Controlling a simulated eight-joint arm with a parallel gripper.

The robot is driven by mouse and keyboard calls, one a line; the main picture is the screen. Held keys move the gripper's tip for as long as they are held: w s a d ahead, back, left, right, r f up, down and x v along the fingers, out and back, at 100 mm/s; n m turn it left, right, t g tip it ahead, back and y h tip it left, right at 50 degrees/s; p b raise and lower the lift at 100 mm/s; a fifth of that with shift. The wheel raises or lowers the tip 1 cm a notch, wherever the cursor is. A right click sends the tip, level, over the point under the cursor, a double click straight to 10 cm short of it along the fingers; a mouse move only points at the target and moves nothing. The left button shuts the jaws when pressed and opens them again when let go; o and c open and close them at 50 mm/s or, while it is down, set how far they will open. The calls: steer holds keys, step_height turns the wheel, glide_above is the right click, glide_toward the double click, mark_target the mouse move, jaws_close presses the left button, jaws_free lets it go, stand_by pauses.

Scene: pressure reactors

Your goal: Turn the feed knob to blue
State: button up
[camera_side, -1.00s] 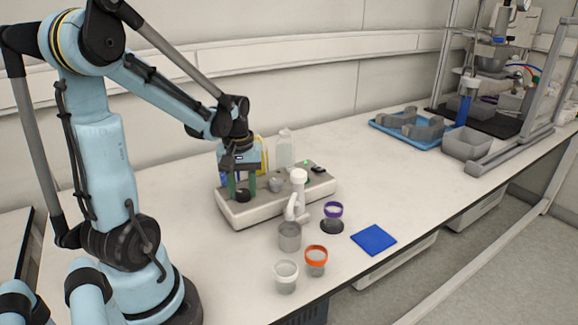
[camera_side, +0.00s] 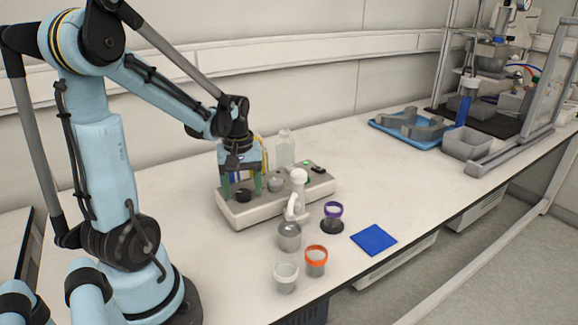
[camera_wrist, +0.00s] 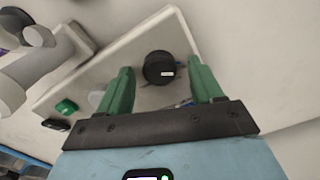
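The black round knob (camera_side: 243,195) sits at the left end of the white reactor base (camera_side: 235,219). In the wrist view the knob (camera_wrist: 157,64) lies between my two green fingers, with a gap on each side and a small white mark on its top. My gripper (camera_side: 242,187) points down over the knob. Its fingers are apart and hold nothing; they also show in the wrist view (camera_wrist: 161,76).
A white spout (camera_side: 297,196) rises at the base's front, with a grey cup (camera_side: 289,237) below it. Orange-rimmed (camera_side: 316,262), purple-rimmed (camera_side: 333,217) and white-rimmed (camera_side: 286,277) jars stand in front. A clear bottle (camera_side: 285,148) stands behind. A blue mat (camera_side: 373,240) lies to the right.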

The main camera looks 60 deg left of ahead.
mark_target(243, 191)
step_height(243, 191, up, 12)
stand_by(1.0)
